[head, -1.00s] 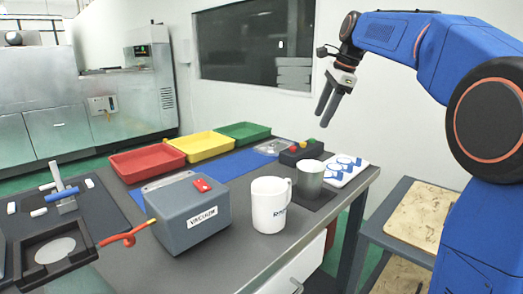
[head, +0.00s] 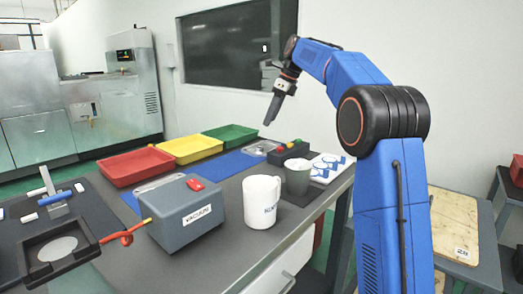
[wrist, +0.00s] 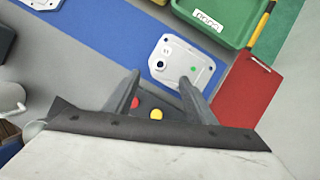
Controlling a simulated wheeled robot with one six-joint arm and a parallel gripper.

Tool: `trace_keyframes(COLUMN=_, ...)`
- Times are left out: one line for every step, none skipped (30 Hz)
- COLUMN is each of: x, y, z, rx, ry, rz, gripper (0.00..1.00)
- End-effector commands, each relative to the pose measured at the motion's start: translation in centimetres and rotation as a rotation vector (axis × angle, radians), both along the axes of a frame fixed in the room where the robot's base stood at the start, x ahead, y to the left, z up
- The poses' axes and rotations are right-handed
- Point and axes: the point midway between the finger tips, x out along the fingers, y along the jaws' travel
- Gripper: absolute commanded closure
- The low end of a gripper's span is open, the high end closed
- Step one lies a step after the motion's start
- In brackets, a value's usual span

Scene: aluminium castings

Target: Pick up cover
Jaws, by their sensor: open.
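A flat light-grey metal cover (wrist: 182,62) with holes and a green dot lies on the blue strip, beside the green tray, in the wrist view. It also shows small in the head view (head: 262,148). A second similar grey casting (head: 160,182) lies behind the vacuum box, and part of one shows at the wrist view's top left (wrist: 40,3). My gripper (head: 271,110) is open and empty, above the back of the bench. In the wrist view its two fingers (wrist: 158,92) point toward the near cover, with the tip area apart from it.
A dark button box (head: 291,150), a grey-green cup (head: 298,178) and a white mug (head: 262,203) stand nearby. Red (head: 137,166), yellow (head: 192,148) and green (head: 230,137) trays line the back. The vacuum box (head: 187,215) stands in front. A red panel (wrist: 247,88) lies right.

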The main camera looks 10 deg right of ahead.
Motion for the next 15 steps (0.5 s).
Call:
trace_keyframes(x=0.1, y=0.3, z=-0.8, rx=0.000, ry=0.002, rz=0.001, gripper=0.50)
trace_keyframes(x=0.2, y=0.5, z=-1.4, rx=0.000, ry=0.002, rz=0.001, gripper=0.50)
trace_keyframes(x=0.3, y=0.7, z=-2.0, rx=0.000, ry=0.002, rz=0.001, gripper=0.50)
trace_keyframes(x=0.5, y=0.9, z=-2.5, rx=0.000, ry=0.001, rz=0.000, gripper=0.50)
trace_keyframes(x=0.6, y=1.0, z=-3.0, rx=0.000, ry=0.002, rz=0.001, gripper=0.50)
trace_keyframes(x=0.7, y=1.3, z=-3.6, rx=0.000, ry=0.002, rz=0.002, gripper=0.50)
trace_keyframes(x=0.8, y=1.5, z=-4.1, rx=-0.001, ry=0.001, rz=0.001, gripper=0.50)
trace_keyframes(x=0.9, y=1.6, z=-4.5, rx=0.000, ry=0.002, rz=0.002, gripper=0.50)
trace_keyframes(x=1.0, y=1.8, z=-5.0, rx=0.000, ry=0.002, rz=0.002, gripper=0.50)
trace_keyframes(x=1.1, y=1.9, z=-5.4, rx=0.000, ry=0.000, rz=0.001, gripper=0.50)
trace_keyframes(x=1.2, y=2.0, z=-5.7, rx=-0.001, ry=0.001, rz=0.001, gripper=0.50)
trace_keyframes(x=1.3, y=2.2, z=-6.1, rx=0.000, ry=0.001, rz=0.000, gripper=0.50)
trace_keyframes(x=1.3, y=2.2, z=-6.3, rx=0.000, ry=0.001, rz=0.000, gripper=0.50)
trace_keyframes(x=1.4, y=2.3, z=-6.5, rx=0.000, ry=0.000, rz=0.001, gripper=0.50)
trace_keyframes(x=1.4, y=2.3, z=-6.6, rx=-0.001, ry=-0.001, rz=0.001, gripper=0.50)
